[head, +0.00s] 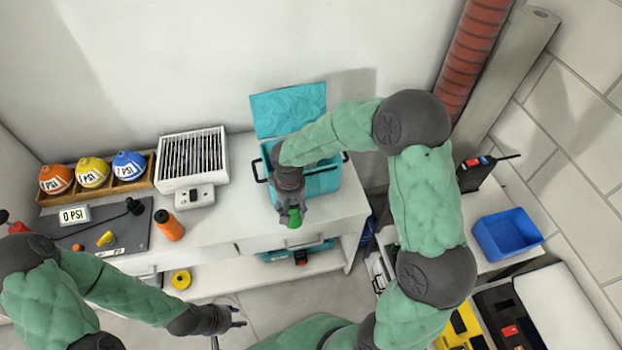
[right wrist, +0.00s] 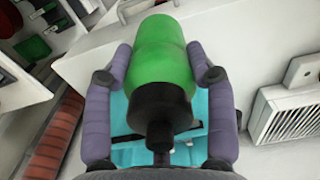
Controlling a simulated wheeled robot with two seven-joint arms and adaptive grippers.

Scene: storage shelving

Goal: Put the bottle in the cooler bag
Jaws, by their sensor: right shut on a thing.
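The green bottle (head: 294,216) with a black cap is held in my right gripper (head: 290,205). In the right wrist view the fingers close on both sides of the bottle (right wrist: 163,55), its black cap toward the camera. The teal cooler bag (head: 328,182) stands on the white counter with its lid (head: 288,108) raised against the wall. The bottle is at the bag's front edge in the head view; its height above it is unclear. My forearm hides part of the bag's opening. My left gripper (head: 238,317) is empty, fingers apart, in front of the counter.
A white heater-like box (head: 192,160) stands left of the bag. An orange bottle (head: 169,226), a dark mat (head: 110,226) and a rack of coloured domes (head: 92,173) are further left. A blue bin (head: 507,234) is at the right. Some counter right of the heater is clear.

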